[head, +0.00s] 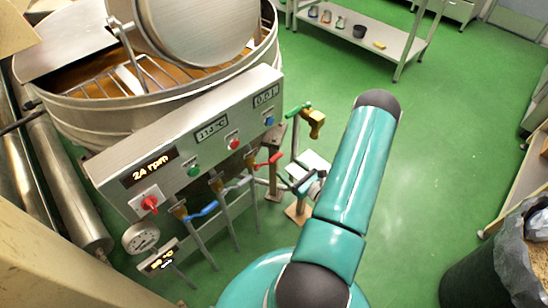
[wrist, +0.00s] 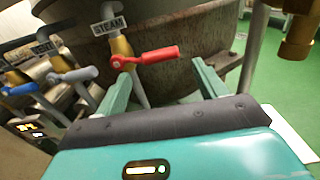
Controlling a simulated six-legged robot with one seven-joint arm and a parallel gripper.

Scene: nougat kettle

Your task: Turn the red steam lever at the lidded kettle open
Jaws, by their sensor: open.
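The red steam lever (wrist: 158,55) is on a brass valve under a STEAM tag (wrist: 108,26) in the wrist view. Its handle points right and slightly upward, roughly across the vertical pipe. In the head view the red lever (head: 268,160) sits below the right part of the control panel. The kettle (head: 75,125) stands behind the panel, with a metal lid (head: 200,30) over part of its top. My gripper (wrist: 164,68) is open and empty, its fingers on either side of the lever's handle in the picture. Contact cannot be told. In the head view my arm mostly hides it.
A grey lever (wrist: 75,75) and a blue lever (wrist: 20,89) are on pipes to the left. A brass tap with a green handle (head: 300,110) is right of the red lever. The panel (head: 215,150) overhangs the valves. Green floor lies open to the right, with a lined bin (head: 470,260).

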